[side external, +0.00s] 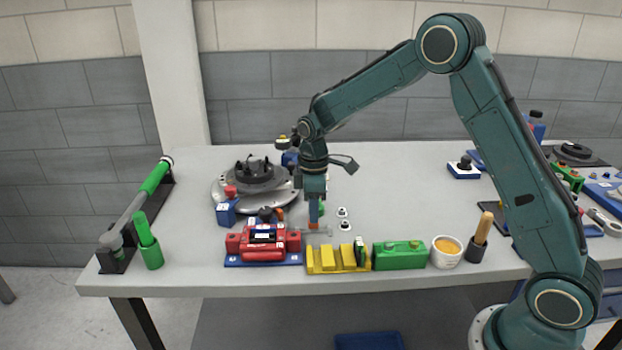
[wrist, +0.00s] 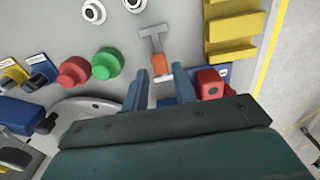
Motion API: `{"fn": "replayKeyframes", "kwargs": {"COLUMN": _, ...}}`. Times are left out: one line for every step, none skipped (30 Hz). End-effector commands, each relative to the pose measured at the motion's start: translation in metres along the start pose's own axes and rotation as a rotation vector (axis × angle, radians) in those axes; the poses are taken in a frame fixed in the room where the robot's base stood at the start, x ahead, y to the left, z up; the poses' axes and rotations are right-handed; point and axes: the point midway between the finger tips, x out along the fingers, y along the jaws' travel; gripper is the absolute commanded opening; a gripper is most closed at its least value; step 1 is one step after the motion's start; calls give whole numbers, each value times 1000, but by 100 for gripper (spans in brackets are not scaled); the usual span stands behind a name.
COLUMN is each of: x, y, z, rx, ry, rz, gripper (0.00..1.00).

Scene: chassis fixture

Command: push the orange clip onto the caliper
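An orange piece with a grey T-shaped end, apparently the orange clip (side external: 313,212), is under my gripper (side external: 314,198); I cannot tell whether it stands or lies. In the wrist view the clip (wrist: 162,62) shows between and beyond the two blue fingers of my gripper (wrist: 159,82), with gaps on both sides. The fingers are apart and hold nothing that I can see. A red block assembly, likely the caliper (side external: 263,254), sits in a blue tray left of my gripper; its corner shows in the wrist view (wrist: 209,84).
A round grey disc fixture (side external: 222,198) stands behind the red assembly. A yellow rack (side external: 335,263), green box (side external: 400,256) and white cup (side external: 446,257) line the front edge. White round parts (side external: 344,225) lie right of my gripper.

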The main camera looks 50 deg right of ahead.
Motion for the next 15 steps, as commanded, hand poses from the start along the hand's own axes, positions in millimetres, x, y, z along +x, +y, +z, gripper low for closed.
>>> {"fn": "replayKeyframes", "kwargs": {"x": 5, "y": 0, "z": 0, "rx": 0, "ry": -2, "rz": -2, "gripper": 27}}
{"fn": "replayKeyframes", "kwargs": {"x": 8, "y": 0, "z": 0, "rx": 0, "ry": -2, "rz": -2, "gripper": 27}}
{"fn": "replayKeyframes", "kwargs": {"x": 11, "y": 0, "z": 0, "rx": 0, "ry": -1, "rz": -1, "gripper": 27}}
{"fn": "replayKeyframes", "kwargs": {"x": 14, "y": 0, "z": 0, "rx": 0, "ry": -1, "rz": -1, "gripper": 27}}
{"fn": "replayKeyframes", "kwargs": {"x": 16, "y": 0, "z": 0, "rx": 0, "ry": -1, "rz": -1, "gripper": 27}}
{"fn": "replayKeyframes", "kwargs": {"x": 18, "y": 0, "z": 0, "rx": 0, "ry": -1, "rz": -1, "gripper": 27}}
{"fn": "replayKeyframes", "kwargs": {"x": 20, "y": 0, "z": 0, "rx": 0, "ry": -1, "rz": -1, "gripper": 27}}
{"fn": "replayKeyframes", "kwargs": {"x": 21, "y": 0, "z": 0, "rx": 0, "ry": -1, "rz": 0, "gripper": 27}}
{"fn": "replayKeyframes", "kwargs": {"x": 22, "y": 0, "z": 0, "rx": 0, "ry": -1, "rz": 0, "gripper": 27}}
{"fn": "replayKeyframes", "kwargs": {"x": 24, "y": 0, "z": 0, "rx": 0, "ry": -1, "rz": 0, "gripper": 27}}
{"fn": "replayKeyframes", "kwargs": {"x": 24, "y": 0, "z": 0, "rx": 0, "ry": -1, "rz": 0, "gripper": 27}}
{"fn": "replayKeyframes", "kwargs": {"x": 25, "y": 0, "z": 0, "rx": 0, "ry": -1, "rz": 0, "gripper": 27}}
{"fn": "replayKeyframes", "kwargs": {"x": 26, "y": 0, "z": 0, "rx": 0, "ry": -1, "rz": 0, "gripper": 27}}
{"fn": "replayKeyframes", "kwargs": {"x": 26, "y": 0, "z": 0, "rx": 0, "ry": -1, "rz": 0, "gripper": 27}}
{"fn": "replayKeyframes", "kwargs": {"x": 26, "y": 0, "z": 0, "rx": 0, "ry": -1, "rz": 0, "gripper": 27}}
